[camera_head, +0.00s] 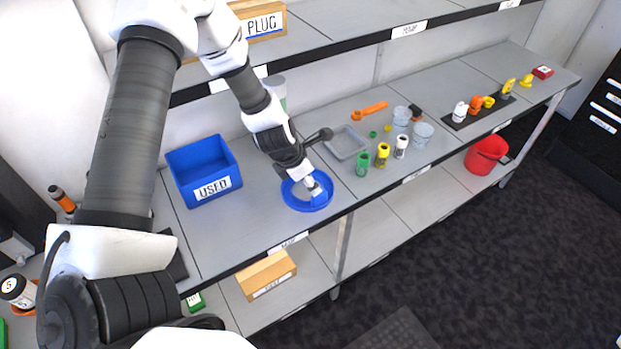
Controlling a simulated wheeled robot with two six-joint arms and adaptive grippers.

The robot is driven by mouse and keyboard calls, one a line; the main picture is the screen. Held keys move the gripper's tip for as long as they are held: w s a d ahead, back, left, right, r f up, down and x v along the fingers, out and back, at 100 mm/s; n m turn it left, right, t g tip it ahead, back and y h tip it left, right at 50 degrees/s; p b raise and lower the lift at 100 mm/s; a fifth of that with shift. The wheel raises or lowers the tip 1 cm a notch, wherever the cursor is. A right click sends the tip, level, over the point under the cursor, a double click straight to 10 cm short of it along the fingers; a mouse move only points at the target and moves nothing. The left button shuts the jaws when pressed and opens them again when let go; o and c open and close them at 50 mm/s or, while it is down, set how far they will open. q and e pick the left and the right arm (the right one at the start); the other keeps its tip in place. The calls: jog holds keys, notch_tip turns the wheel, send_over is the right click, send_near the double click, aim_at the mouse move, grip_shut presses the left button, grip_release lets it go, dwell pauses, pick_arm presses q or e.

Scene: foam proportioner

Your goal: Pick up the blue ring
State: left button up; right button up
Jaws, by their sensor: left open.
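The blue ring (296,203) lies flat on the grey workbench, near its front edge, left of the middle of the head view. My left gripper (317,195) reaches down from above to the ring's right part. It is open, and its tips hide some of the ring there. I cannot tell whether the fingers touch the ring. My right gripper is not in view.
A blue bin (203,172) labelled USED stands left of the ring. A shelf (330,40) runs above the bench. A red bucket (485,155) sits lower right.

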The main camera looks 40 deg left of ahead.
aim_at(320, 195)
pick_arm(q)
jog(key=shift+n, duration=0.3)
jog(key=b+x, duration=0.7)
jog(key=shift+s+d, duration=0.1)
jog(key=shift+d+f+b, duration=0.1)
jog(key=shift+f+b, duration=0.1)
jog(key=shift+b, duration=0.35)
jog(key=shift+d, duration=0.15)
jog(key=shift+r, duration=0.15)
grip_shut()
